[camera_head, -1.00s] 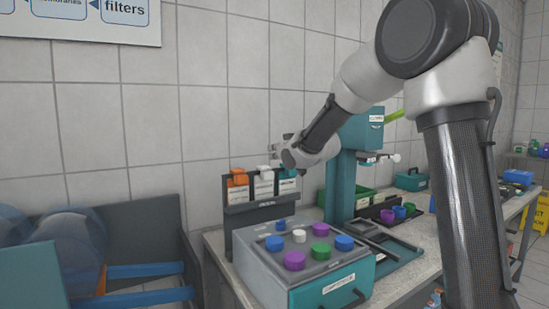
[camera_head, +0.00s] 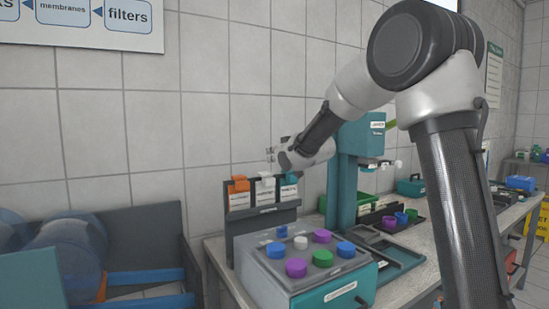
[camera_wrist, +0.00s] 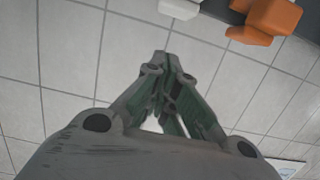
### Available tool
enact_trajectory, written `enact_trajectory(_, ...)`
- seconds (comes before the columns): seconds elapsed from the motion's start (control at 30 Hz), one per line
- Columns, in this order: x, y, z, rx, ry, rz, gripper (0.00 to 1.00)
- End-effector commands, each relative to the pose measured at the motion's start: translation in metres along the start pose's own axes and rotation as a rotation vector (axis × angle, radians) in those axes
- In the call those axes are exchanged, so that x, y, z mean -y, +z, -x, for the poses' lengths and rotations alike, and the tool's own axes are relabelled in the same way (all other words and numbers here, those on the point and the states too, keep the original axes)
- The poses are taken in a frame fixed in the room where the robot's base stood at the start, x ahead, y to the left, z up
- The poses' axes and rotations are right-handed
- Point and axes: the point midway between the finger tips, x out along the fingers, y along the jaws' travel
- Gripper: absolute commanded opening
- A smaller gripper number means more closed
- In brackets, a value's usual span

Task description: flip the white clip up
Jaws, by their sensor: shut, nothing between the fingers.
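The white clip (camera_head: 267,181) sits on top of the middle card of a dark rack (camera_head: 236,214), between an orange clip (camera_head: 238,184) and a teal clip (camera_head: 290,178). My gripper (camera_head: 271,158) is shut and empty, just above the rack and close over the white clip, apart from it as far as I can tell. In the wrist view my gripper's fingertips (camera_wrist: 162,56) meet in front of the tiled wall. The white clip (camera_wrist: 180,8) is at the top edge there, partly cut off, with the orange clip (camera_wrist: 266,20) to its right.
A grey and teal box (camera_head: 310,268) with several coloured caps stands in front of the rack. A teal press (camera_head: 345,175) stands right of it. Blue bottles (camera_head: 75,245) in a bin are at the left.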

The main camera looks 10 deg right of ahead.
Motion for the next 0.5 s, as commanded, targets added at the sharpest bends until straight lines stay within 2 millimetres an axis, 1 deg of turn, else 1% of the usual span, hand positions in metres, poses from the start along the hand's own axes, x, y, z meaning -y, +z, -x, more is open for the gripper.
enact_trajectory(0.5, 0.0, -0.009, -0.025, 0.001, 0.0, 0.0, 0.0)
